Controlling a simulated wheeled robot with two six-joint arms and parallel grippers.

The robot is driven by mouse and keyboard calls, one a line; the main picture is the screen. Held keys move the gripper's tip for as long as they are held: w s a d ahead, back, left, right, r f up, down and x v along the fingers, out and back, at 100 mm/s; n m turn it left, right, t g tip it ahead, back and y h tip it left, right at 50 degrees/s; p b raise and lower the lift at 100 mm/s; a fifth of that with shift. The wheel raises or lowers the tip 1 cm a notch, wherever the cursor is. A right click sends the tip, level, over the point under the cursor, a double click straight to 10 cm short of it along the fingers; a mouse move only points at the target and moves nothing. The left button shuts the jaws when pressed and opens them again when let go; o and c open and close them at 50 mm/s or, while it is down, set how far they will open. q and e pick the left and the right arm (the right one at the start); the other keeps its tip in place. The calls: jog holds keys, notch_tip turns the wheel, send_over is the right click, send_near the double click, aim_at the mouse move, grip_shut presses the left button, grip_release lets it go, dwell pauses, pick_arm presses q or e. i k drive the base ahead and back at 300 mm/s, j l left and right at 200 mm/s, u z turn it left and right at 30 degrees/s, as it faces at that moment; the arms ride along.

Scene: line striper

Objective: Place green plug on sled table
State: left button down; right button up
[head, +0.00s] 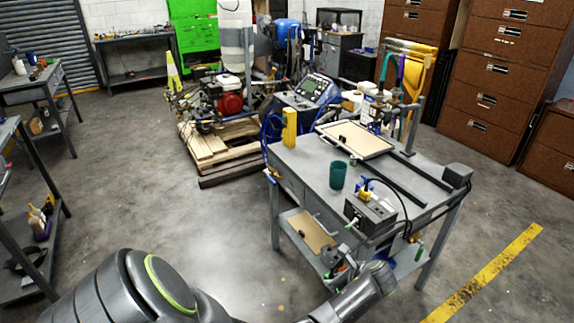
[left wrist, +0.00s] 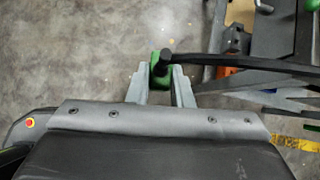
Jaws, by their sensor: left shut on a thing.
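My left gripper (head: 338,262) is low in front of the grey metal table (head: 312,158), beside its lower shelf and below its top. In the left wrist view my left gripper (left wrist: 161,82) is shut on the green plug (left wrist: 161,65), with a black knob-like end and black cable at it. In the head view the held plug is too small to make out surely. The table carries a framed tan board (head: 355,140) and dark rails at the back. My right gripper is in neither view.
On the tabletop stand a dark green cup (head: 338,175), a yellow block (head: 289,128) and a dark control box (head: 370,213) with cables. A tan panel (head: 311,231) lies on the lower shelf.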

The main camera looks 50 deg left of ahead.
aim_at(315, 165)
jog(key=u, duration=1.55)
jog(key=i+j+u, duration=0.1)
jog(key=u, duration=1.4)
jog(key=i+l, duration=0.25)
jog(key=i, duration=0.2)
jog(key=i+l, duration=0.3)
jog(key=i, duration=0.15)
jog(key=i+l+u, duration=0.1)
jog(key=i+l, duration=0.15)
jog(key=i, duration=0.2)
